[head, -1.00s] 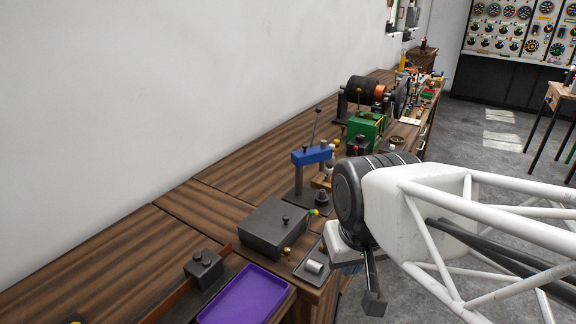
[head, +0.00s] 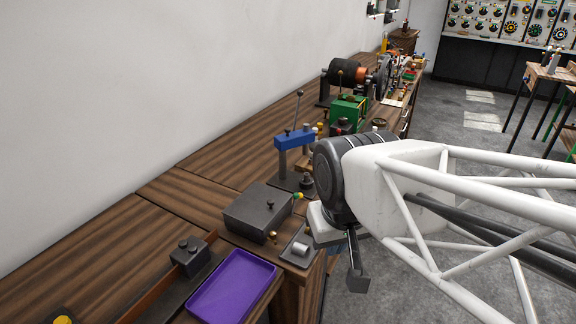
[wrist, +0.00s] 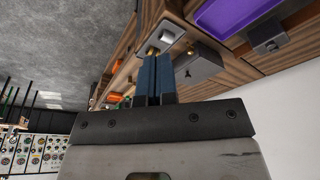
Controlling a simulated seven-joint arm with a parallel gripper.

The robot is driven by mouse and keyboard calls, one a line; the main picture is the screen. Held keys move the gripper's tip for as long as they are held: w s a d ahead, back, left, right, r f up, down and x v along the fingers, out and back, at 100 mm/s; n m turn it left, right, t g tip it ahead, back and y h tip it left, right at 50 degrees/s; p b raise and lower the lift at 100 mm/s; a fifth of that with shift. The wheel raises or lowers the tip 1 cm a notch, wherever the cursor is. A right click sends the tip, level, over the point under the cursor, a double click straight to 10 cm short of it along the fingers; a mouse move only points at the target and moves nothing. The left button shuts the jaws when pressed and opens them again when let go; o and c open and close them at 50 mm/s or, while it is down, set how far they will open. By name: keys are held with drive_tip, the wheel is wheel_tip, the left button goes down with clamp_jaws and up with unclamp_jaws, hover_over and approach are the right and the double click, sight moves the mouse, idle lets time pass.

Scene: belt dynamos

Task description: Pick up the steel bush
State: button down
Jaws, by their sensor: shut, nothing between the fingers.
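A small silver cylinder, which looks like the steel bush (head: 300,249), lies in a small dark grey tray (head: 290,259) at the bench's front edge. In the wrist view the bush (wrist: 168,38) shows just beyond my fingertips. My gripper (wrist: 156,58) has its two blue fingers close together, shut with nothing between them. In the head view the gripper is to the right of the tray, past the bench edge, with its fingers mostly hidden. The gap between fingers and bush is hard to judge.
A dark grey box (head: 257,211) stands left of the tray, a purple tray (head: 232,287) in front. A blue-topped press (head: 294,139) stands behind. Brass knobs (head: 273,237) sit close to the small tray. Open floor (head: 400,280) lies right of the bench.

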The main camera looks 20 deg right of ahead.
drive_tip(key=c, duration=0.9)
unclamp_jaws()
drive_tip(key=shift+c, duration=0.2)
drive_tip(key=w+d+f+n+t+h, duration=0.1)
drive_tip(key=w+d+f+n+t, duration=0.2)
drive_tip(key=w+n, duration=0.75)
drive_tip(key=w+d+f+n+t+h, duration=0.1)
drive_tip(key=w+d+n+t, duration=0.35)
drive_tip(key=w, duration=0.95)
drive_tip(key=w+d+f+n+t, duration=0.1)
drive_tip(key=w+f+n, duration=0.3)
drive_tip(key=n, duration=0.3)
drive_tip(key=w+d+f+n+t+y, duration=0.1)
drive_tip(key=w+f+n, duration=0.3)
drive_tip(key=n, duration=0.3)
drive_tip(key=w+d+f+n+t+y, duration=0.1)
drive_tip(key=w+d+f+n, duration=0.1)
drive_tip(key=w+f+n, duration=0.2)
drive_tip(key=shift+w+f+n+t, duration=0.2)
drive_tip(key=shift+w+n, duration=0.2)
drive_tip(key=shift+n, duration=0.4)
drive_tip(key=shift+w+f+n+t, duration=0.15)
drive_tip(key=shift+w+n, duration=0.25)
drive_tip(key=shift+n, duration=0.4)
